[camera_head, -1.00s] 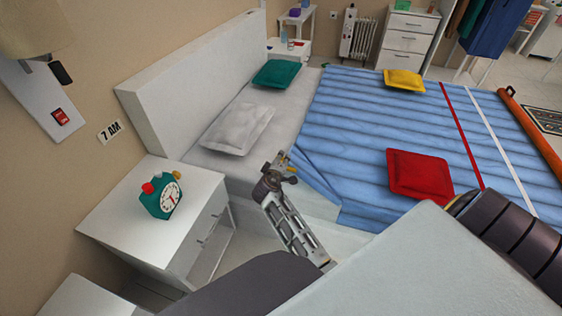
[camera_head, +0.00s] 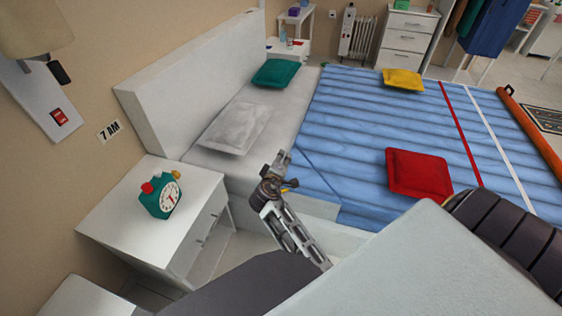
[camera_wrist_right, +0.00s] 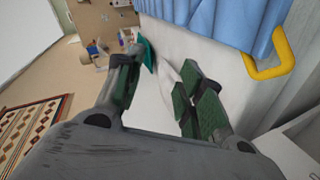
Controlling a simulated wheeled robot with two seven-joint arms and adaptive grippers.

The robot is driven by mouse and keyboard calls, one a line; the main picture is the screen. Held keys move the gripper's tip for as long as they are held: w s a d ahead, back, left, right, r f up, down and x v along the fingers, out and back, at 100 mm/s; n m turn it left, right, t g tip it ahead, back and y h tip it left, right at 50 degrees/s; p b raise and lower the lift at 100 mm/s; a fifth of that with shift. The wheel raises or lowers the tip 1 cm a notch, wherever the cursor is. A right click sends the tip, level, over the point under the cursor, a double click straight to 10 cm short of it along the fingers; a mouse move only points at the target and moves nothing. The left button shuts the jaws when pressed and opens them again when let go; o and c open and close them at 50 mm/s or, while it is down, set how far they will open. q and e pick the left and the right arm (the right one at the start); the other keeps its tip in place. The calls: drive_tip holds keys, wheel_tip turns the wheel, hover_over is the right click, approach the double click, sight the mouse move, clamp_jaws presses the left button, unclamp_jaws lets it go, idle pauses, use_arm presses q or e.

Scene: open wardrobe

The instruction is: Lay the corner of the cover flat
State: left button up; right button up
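The blue quilted cover (camera_head: 350,130) lies over the bed, and its near left corner (camera_head: 318,185) lies over the mattress edge beside my right gripper (camera_head: 282,158). A diagonal crease runs across this corner. In the right wrist view, the cover (camera_wrist_right: 220,18) hangs at the upper right with a yellow handle (camera_wrist_right: 268,70) at its edge. My right gripper (camera_wrist_right: 160,80) is open there, with an empty gap between its fingers. The yellow handle is outside the fingers, to their right. My left gripper is not in view.
A white nightstand (camera_head: 190,235) with a teal alarm clock (camera_head: 161,197) stands left of my right arm. A grey pillow (camera_head: 235,128), a teal cushion (camera_head: 273,74) and a red cushion (camera_head: 418,174) lie on the bed. A white headboard (camera_head: 190,70) bounds it.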

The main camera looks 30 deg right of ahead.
drive_tip(key=a+f, duration=0.1)
drive_tip(key=s+a+f, duration=0.1)
drive_tip(key=a, duration=0.1)
drive_tip(key=shift+y, duration=0.3)
drive_tip(key=x, duration=0.8)
drive_tip(key=shift+r, duration=0.25)
